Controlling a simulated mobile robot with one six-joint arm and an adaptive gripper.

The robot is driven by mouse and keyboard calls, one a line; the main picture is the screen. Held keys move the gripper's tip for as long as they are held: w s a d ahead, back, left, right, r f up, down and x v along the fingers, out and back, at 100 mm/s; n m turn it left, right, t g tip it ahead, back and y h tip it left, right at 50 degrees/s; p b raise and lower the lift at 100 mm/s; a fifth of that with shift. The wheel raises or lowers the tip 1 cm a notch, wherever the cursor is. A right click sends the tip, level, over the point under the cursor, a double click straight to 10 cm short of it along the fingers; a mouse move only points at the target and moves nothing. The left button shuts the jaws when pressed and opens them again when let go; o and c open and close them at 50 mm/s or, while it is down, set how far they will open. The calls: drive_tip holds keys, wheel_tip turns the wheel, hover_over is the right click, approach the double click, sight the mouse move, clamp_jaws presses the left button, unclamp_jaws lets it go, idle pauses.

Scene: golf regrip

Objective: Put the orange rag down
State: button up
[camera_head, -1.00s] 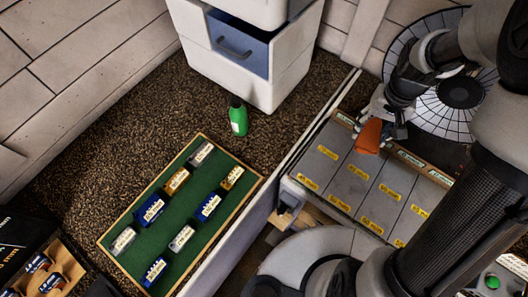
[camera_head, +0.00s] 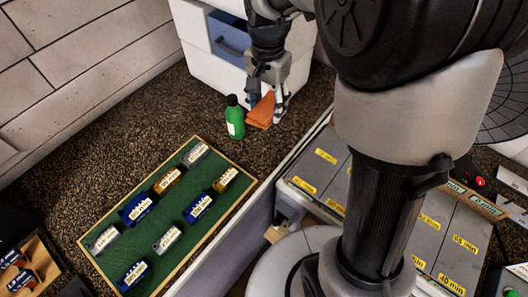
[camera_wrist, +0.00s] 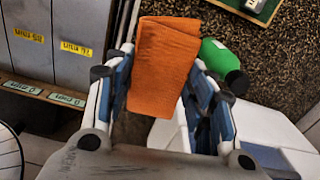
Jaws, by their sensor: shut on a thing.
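The orange rag (camera_head: 262,110) is a folded cloth between the fingers of my gripper (camera_head: 268,97), which is shut on it. The rag is at the brown speckled counter (camera_head: 170,110), just right of the green bottle (camera_head: 235,118). I cannot tell whether its lower edge touches the counter. In the wrist view the rag (camera_wrist: 163,65) sticks out beyond both fingertips, and the green bottle (camera_wrist: 222,58) lies close to its right.
A white cabinet with an open blue drawer (camera_head: 230,40) stands behind my gripper. A green tray with labelled blocks (camera_head: 182,225) lies on the counter to the lower left. Grey labelled compartments (camera_head: 318,175) are at the right. Bare counter lies left of the bottle.

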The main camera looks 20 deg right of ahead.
sight(266, 152)
drive_tip(key=shift+r+m, duration=0.4)
drive_tip(key=shift+f, duration=0.4)
wheel_tip(266, 152, down, 19)
drive_tip(key=b, duration=0.6)
drive_tip(key=shift+r, duration=0.15)
drive_tip(key=o, duration=0.7)
